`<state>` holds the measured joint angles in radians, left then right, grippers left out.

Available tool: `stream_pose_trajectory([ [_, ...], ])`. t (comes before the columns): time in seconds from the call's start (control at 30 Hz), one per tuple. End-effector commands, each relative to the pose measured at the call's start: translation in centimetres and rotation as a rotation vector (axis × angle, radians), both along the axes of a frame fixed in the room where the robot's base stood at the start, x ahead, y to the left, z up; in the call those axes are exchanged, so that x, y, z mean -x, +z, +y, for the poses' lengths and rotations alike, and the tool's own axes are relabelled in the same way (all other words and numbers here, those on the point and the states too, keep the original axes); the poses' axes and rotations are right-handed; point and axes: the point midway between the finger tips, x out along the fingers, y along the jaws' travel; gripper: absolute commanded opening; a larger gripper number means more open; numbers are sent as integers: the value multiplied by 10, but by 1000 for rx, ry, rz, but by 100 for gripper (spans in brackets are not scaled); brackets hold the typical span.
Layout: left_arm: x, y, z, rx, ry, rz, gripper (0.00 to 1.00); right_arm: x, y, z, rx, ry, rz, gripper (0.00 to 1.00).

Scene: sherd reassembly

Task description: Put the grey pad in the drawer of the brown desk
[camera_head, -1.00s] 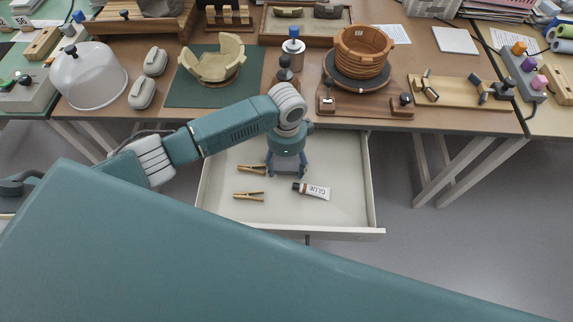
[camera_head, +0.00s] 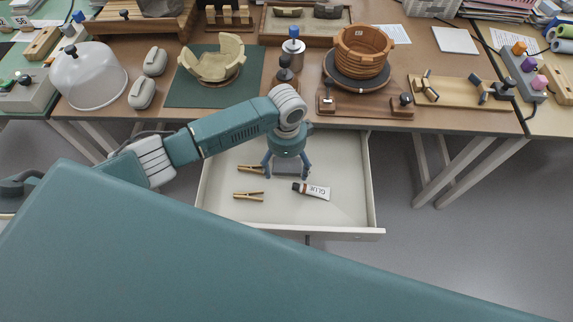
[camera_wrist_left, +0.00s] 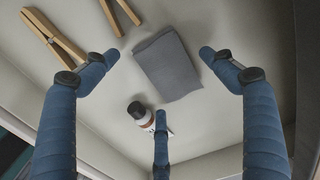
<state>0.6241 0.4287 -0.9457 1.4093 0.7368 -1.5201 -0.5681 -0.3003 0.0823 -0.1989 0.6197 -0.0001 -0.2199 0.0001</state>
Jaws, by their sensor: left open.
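The grey pad (camera_wrist_left: 167,64) shows in the left wrist view as a flat dark grey piece, apparently lying on the pale floor of the open drawer. In the head view I cannot make it out under my gripper. The white drawer (camera_head: 345,205) is pulled out from the brown desk (camera_head: 440,122). My left gripper (camera_head: 287,175) is open and points down into the drawer. In the left wrist view its fingers (camera_wrist_left: 159,76) are spread around the pad, with visible gaps between them and it. My right gripper is not in view.
Two wooden clothespins (camera_head: 251,169) (camera_head: 249,196) and a glue tube (camera_head: 312,190) lie in the drawer beside my gripper. A banded orange pot (camera_head: 362,52) and a pale broken bowl (camera_head: 214,62) stand on the desk. The drawer's right part is clear.

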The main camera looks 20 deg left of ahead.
Motion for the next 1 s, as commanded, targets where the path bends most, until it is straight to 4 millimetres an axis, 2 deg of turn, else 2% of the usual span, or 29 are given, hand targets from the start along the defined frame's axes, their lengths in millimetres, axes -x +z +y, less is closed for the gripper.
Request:
stream_pose_trajectory([
  [0.3,-2,65,0,2,0,-6,84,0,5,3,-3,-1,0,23],
  [0.5,-2,100,0,1,1,-4,84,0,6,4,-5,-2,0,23],
  [0.7,0,114,0,0,0,0,84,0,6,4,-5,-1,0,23],
  [1.0,0,116,0,0,1,0,84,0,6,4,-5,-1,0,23],
])
